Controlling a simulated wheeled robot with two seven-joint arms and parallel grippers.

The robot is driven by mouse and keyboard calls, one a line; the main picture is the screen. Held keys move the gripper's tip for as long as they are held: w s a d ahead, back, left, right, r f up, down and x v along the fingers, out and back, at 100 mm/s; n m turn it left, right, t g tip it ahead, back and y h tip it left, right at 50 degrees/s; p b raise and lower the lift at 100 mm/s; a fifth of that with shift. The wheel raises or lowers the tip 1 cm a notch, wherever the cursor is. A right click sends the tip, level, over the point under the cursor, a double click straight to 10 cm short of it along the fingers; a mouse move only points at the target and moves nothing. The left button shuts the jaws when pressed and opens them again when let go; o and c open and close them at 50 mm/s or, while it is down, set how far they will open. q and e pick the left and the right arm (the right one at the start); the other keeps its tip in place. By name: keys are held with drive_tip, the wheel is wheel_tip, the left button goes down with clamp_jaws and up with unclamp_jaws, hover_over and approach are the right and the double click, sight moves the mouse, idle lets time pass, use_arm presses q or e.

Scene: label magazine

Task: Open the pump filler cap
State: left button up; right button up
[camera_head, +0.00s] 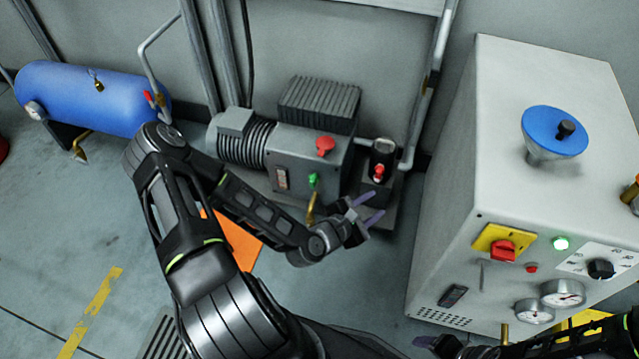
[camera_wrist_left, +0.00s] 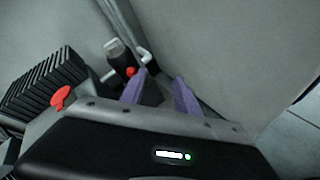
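The grey pump (camera_head: 300,155) stands on the floor by the wall, with a finned dark block on top. A red cap (camera_head: 325,145) sits on its top face and looks seated. It also shows at the left in the left wrist view (camera_wrist_left: 61,97). A green fitting (camera_head: 313,180) is on the front. My left gripper (camera_head: 369,208) is in front and to the right of the pump, apart from the red cap. Its purple fingers are spread and empty, also in the left wrist view (camera_wrist_left: 161,75). My right gripper (camera_head: 425,342) shows only in part at the bottom edge.
A dark cylinder with a red knob (camera_head: 379,171) stands right of the pump, near my left fingers. A grey control cabinet (camera_head: 450,200) with a blue funnel-like part (camera_head: 545,125) stands at the right. A blue tank (camera_head: 85,95) lies at the left. Pipes run up the wall.

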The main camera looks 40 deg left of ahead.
use_arm(q)
drive_tip(key=a+f+n+t+y+b, duration=0.1)
drive_tip(key=a+n+t+y+b, duration=0.2)
drive_tip(key=a+n+y+b, duration=0.4)
drive_tip(key=s+a+n, duration=0.1)
drive_tip(key=a+n, duration=0.4)
drive_tip(key=a, duration=0.6)
drive_tip(key=shift+f+t+y, duration=0.2)
drive_tip(key=shift+t+y, duration=0.1)
use_arm(e)
wheel_tip(320, 180, down, 11)
drive_tip(key=shift+w+d+r, duration=0.2)
drive_tip(key=shift+w+d, duration=0.05)
drive_tip(key=shift+w, duration=0.15)
use_arm(q)
drive_tip(key=shift+w+a, duration=0.15)
drive_tip(key=shift+w, duration=0.05)
drive_tip(key=b+x, duration=0.2)
drive_tip(key=x, duration=0.5)
drive_tip(key=shift+w, duration=0.25)
use_arm(e)
wheel_tip(320, 180, down, 2)
drive_tip(key=shift+w+f, duration=0.15)
use_arm(q)
drive_tip(key=shift+a, duration=0.1)
clamp_jaws()
